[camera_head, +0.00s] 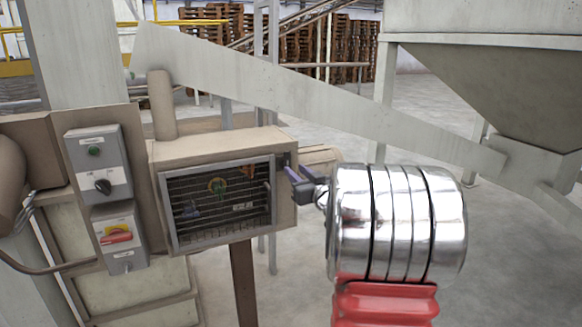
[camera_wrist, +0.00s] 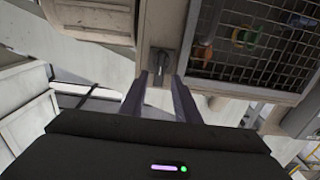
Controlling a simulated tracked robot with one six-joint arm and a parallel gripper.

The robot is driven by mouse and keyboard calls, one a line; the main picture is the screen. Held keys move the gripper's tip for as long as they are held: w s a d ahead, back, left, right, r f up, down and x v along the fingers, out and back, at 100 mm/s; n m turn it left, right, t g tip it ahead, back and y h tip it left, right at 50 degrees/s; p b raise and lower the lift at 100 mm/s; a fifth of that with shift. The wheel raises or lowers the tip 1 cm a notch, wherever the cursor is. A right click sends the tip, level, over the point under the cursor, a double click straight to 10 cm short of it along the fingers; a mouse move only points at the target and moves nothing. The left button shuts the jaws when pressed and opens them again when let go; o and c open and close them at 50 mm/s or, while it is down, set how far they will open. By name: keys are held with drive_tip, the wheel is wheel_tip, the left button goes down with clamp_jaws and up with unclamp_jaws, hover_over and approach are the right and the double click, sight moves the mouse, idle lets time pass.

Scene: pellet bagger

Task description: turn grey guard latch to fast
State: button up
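The grey guard latch (camera_wrist: 160,61) shows in the wrist view as a small dark grey lever on a beige plate, beside the mesh guard (camera_wrist: 245,45). It lies roughly upright in the picture. My gripper (camera_wrist: 159,76) is open and empty. Its fingertips stand to either side of the latch's lower end; I cannot tell whether they reach around it or stop short. In the head view my gripper (camera_head: 288,173) is at the right side of the guard box, and the latch cannot be made out there. The mesh guard (camera_head: 220,203) looks closed over the box front.
Left of the guard box stand a control box with a black knob (camera_head: 102,187) and a box with a red switch handle (camera_head: 116,236). A sloping grey beam (camera_head: 320,100) runs behind the box. A hopper (camera_head: 500,80) is at the right. The floor at right is clear.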

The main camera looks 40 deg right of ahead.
sight(288, 163)
drive_tip(key=shift+x, duration=2.75)
drive_tip(key=shift+c, duration=0.5)
clamp_jaws()
drive_tip(key=shift+s+d, duration=0.1)
drive_tip(key=shift+d, duration=0.1)
drive_tip(key=shift+a, duration=0.1)
